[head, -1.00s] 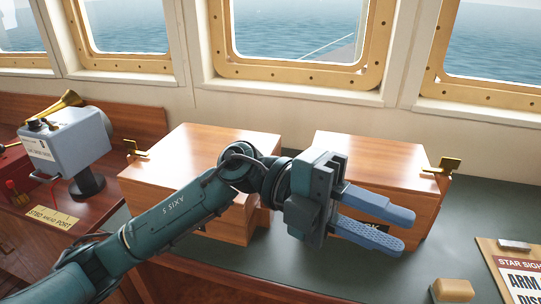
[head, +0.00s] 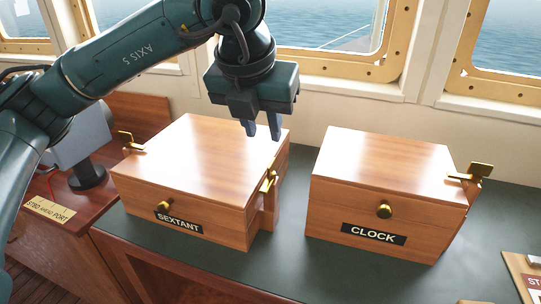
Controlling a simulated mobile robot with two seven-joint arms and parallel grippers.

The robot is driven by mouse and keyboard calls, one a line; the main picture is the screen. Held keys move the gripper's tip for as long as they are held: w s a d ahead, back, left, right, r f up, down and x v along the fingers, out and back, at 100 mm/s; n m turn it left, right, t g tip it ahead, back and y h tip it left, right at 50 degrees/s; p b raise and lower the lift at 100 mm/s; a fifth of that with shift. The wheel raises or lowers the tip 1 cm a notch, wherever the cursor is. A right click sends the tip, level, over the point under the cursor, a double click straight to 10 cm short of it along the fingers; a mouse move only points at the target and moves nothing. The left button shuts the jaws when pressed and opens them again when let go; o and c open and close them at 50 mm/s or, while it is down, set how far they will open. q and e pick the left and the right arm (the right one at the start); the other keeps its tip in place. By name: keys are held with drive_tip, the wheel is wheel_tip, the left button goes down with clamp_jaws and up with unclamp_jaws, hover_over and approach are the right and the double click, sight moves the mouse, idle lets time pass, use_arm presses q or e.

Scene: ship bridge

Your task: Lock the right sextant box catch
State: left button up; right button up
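The wooden sextant box (head: 185,207) stands on the left of the dark green counter, lid down, with a SEXTANT label and a brass knob on its front. Its right catch (head: 268,182), a small brass piece, sits at the right side near the lid seam; I cannot tell whether it is locked. Its left catch (head: 130,142) sticks out at the left side. My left gripper (head: 263,132) points down above the box's back right part, behind the right catch. Its two fingers are apart with nothing between them. My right gripper is not in view.
The clock box (head: 335,213) stands to the right, with a brass catch (head: 478,173) sticking out at its right side. A gap of counter (head: 285,245) separates the boxes. A grey instrument (head: 85,145) stands left; windows are behind.

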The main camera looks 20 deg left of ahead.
sight(271, 163)
use_arm(q)
drive_tip(key=p+x, duration=0.1)
drive_tip(key=x, duration=0.8)
drive_tip(key=shift+d+f, duration=0.1)
drive_tip(key=shift+f, duration=0.05)
drive_tip(key=shift+c, duration=0.4)
clamp_jaws()
